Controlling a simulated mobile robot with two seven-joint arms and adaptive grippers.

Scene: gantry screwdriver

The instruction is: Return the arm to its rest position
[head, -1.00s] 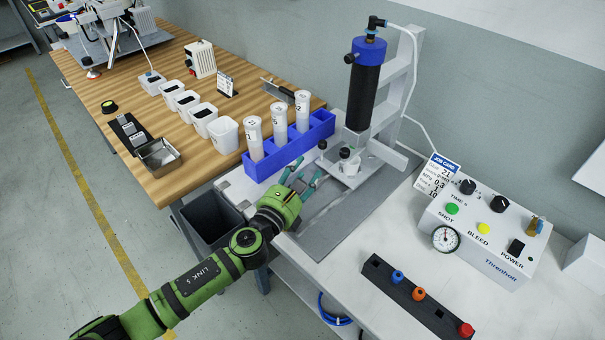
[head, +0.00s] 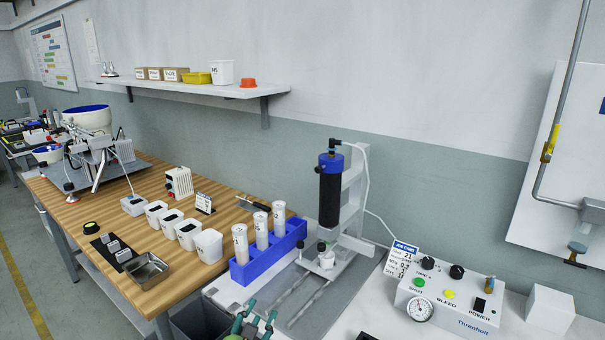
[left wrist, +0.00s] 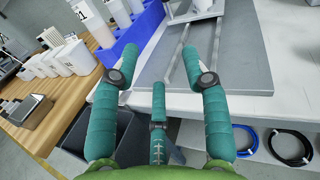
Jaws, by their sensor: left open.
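Most of my left arm is below the head view. My right gripper is not in view.
A blue rack (head: 270,256) with white cartridges stands just beyond the left gripper. The dispenser with its black cylinder (head: 330,200) stands behind the rails. The control box (head: 455,305) is at right. A dark bin (head: 200,322) stands below the bench's left edge.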

